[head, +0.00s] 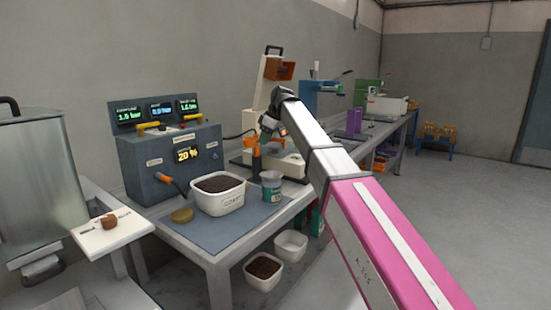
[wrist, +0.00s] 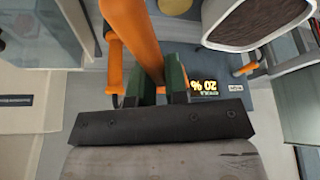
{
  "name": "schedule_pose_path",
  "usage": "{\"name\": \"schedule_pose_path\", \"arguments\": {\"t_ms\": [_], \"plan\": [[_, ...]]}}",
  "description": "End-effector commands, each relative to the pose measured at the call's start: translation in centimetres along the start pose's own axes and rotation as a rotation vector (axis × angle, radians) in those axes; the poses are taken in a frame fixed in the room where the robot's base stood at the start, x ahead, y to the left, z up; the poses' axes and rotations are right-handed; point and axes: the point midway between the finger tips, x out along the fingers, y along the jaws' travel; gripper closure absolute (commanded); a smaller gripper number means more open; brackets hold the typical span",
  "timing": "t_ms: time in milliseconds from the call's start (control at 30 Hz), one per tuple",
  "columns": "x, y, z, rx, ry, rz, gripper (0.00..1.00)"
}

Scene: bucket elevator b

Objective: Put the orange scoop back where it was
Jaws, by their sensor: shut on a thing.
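The orange scoop (wrist: 135,30) is between the two dark green fingers of my gripper (wrist: 157,88). Its shaft runs up out of the top of the wrist view, so its far end is out of sight there. In the head view, my gripper (head: 266,135) is in the air above the back of the bench, and the orange scoop (head: 254,153) shows below it. A white tub of dark grains (head: 220,186) stands on the blue-grey mat, in front and to the left of my gripper; its grains also show in the wrist view (wrist: 258,18).
A green-labelled cup (head: 271,188) and a gold lid (head: 182,215) are on the mat. A beige machine (head: 262,95) stands behind. Two white tubs are below the bench.

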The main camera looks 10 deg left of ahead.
Motion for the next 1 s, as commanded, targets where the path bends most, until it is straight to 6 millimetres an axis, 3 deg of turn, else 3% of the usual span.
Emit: {"name": "schedule_pose_path", "arguments": {"t_ms": [100,300,467,800,1000], "plan": [[0.8,2.0,2.0,0.002,0.000,-0.001,1.00],[1.5,4.0,4.0,0.000,0.001,0.000,1.00],[1.9,4.3,4.6,0.000,0.001,0.000,1.00],[5.4,4.3,6.0,-0.001,0.000,-0.001,1.00],[5.4,4.3,6.0,-0.001,0.000,0.000,1.00]]}}
